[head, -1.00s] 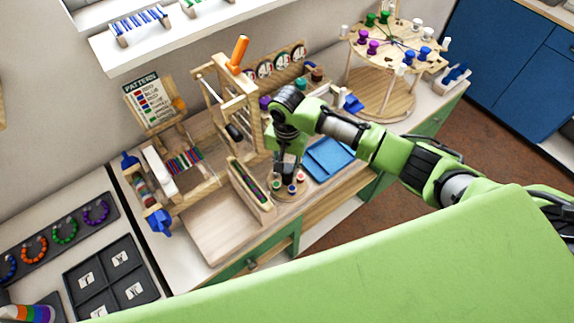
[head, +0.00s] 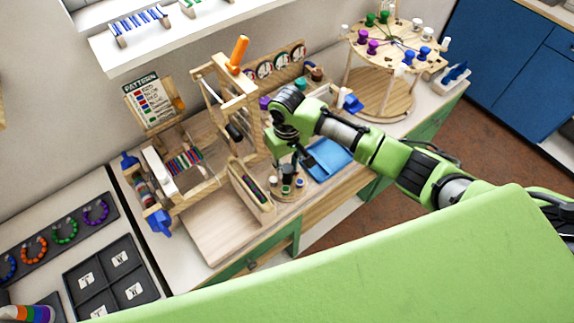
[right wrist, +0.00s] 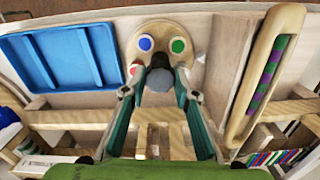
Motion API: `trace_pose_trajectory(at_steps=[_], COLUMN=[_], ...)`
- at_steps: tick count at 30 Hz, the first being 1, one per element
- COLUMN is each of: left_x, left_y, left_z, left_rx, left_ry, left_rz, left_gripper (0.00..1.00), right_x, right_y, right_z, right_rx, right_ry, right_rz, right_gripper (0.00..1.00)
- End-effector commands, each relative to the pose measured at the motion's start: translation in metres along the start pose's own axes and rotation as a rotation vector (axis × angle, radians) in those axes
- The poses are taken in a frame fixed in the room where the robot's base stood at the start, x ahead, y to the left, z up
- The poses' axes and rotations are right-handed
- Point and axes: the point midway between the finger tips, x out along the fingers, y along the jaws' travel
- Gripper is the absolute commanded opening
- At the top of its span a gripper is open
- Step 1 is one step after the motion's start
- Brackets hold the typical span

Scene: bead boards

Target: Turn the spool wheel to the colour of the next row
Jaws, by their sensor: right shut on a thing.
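The spool wheel (head: 290,198) is a small round wooden disc on the bench in front of the loom. In the right wrist view the wheel (right wrist: 160,28) shows a blue spool (right wrist: 146,43), a green spool (right wrist: 178,45) and part of a red one (right wrist: 134,69). My right gripper (head: 289,170) reaches down over the wheel. In the right wrist view its fingers (right wrist: 160,70) close on the grey centre knob (right wrist: 160,80). The pattern card (head: 151,100) with coloured rows stands at the back left; its small words are hard to read. My left gripper is not in view.
A blue tray (head: 328,160) lies right beside the wheel. A slotted wooden holder (head: 251,192) with a purple and green bead strip stands close on the other side. The wooden loom frame with an orange handle (head: 238,54) rises behind. A round peg stand is at the back right.

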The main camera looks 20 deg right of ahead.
Motion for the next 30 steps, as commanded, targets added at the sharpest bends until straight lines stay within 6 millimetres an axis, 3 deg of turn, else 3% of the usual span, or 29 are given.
trace_pose_trajectory(at_steps=[15, 30], left_x=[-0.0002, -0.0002], left_y=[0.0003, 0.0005], left_z=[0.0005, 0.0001], left_rx=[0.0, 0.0], left_ry=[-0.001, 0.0], left_rz=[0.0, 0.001], left_gripper=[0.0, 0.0], right_x=[-0.0009, -0.0009], right_y=[0.0003, 0.0006], right_z=[-0.0006, -0.0008], right_rx=[-0.363, -0.444], right_ry=[0.001, 0.002], right_rz=[-0.001, 0.0], right_gripper=[0.06, 0.06])
